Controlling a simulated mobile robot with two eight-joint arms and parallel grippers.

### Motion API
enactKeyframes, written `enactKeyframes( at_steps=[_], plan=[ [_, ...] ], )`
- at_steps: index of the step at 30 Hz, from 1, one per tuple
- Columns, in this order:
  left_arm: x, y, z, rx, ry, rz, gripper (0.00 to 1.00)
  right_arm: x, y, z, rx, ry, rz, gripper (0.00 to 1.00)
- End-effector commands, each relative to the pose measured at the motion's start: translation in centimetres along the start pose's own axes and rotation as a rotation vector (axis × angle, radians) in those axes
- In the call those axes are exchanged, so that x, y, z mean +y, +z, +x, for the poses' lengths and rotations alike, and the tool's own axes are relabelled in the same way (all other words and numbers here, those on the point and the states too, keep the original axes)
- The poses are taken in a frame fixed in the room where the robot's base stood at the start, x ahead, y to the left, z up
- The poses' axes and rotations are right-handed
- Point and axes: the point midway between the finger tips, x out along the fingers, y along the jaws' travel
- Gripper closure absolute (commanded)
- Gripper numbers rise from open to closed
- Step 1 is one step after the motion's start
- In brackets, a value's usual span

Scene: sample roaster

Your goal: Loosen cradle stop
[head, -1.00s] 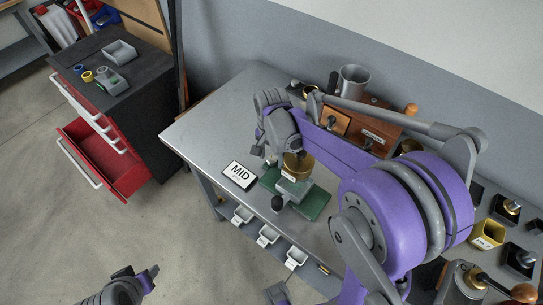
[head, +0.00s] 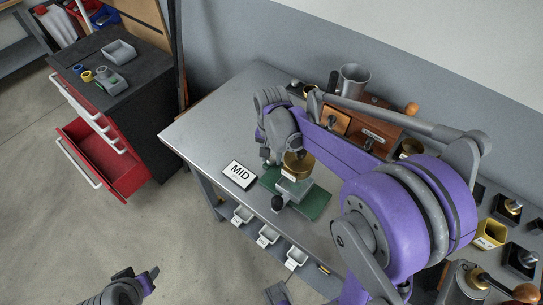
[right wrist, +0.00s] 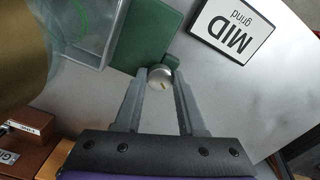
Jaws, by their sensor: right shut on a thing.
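The cradle stop appears as a round silver knob (right wrist: 160,77) with a small yellow mark, at the edge of the green base (right wrist: 152,35) in the right wrist view. My right gripper (right wrist: 159,84) is shut on this knob, one fingertip on each side. In the head view the green base (head: 318,206) carries a grey cradle block (head: 296,187) with a brass cup (head: 298,165) above it. My right gripper (head: 267,160) is at the base's far left side, its fingertips partly hidden. My left gripper (head: 139,278) is low at the left, over the floor; its jaws are unclear.
A MID grind card (head: 239,174) lies left of the base. A wooden rack (head: 375,130) and metal cup (head: 353,78) stand behind. The table's left part (head: 225,125) is clear. A red drawer (head: 105,160) hangs open.

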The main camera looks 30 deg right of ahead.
Motion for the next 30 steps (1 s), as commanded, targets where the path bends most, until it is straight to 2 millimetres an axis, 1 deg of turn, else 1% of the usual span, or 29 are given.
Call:
enactKeyframes(
  at_steps=[6,7,11,12,20,23,26,30],
  plan=[
    [0.0,0.0,0.0,0.0,0.0,0.0,0.5,0.0,0.0,0.0,0.0,0.0,0.001,1.0],
    [0.0,0.0,0.0,0.0,0.0,0.0,0.5,0.0,0.0,0.0,0.0,0.0,0.001,0.57],
    [0.0,0.0,0.0,0.0,0.0,0.0,0.5,0.0,0.0,0.0,0.0,0.0,0.002,0.34],
    [0.0,0.0,0.0,0.0,0.0,0.0,0.5,0.0,0.0,0.0,0.0,0.0,0.002,0.31],
    [0.0,0.0,0.0,0.0,0.0,0.0,0.5,0.0,0.0,-0.1,0.0,0.0,0.002,0.31],
    [0.0,-0.1,-0.1,0.001,0.0,0.0,0.5,0.0,0.0,-0.7,0.0,0.0,0.002,0.31],
    [0.0,-0.2,-0.2,0.001,0.0,0.0,0.5,0.0,0.0,-2.1,0.0,0.0,0.003,0.31],
    [0.0,-0.4,-0.5,0.003,0.0,0.0,0.5,0.0,0.0,-5.0,0.0,0.0,0.003,0.31]
  ],
)
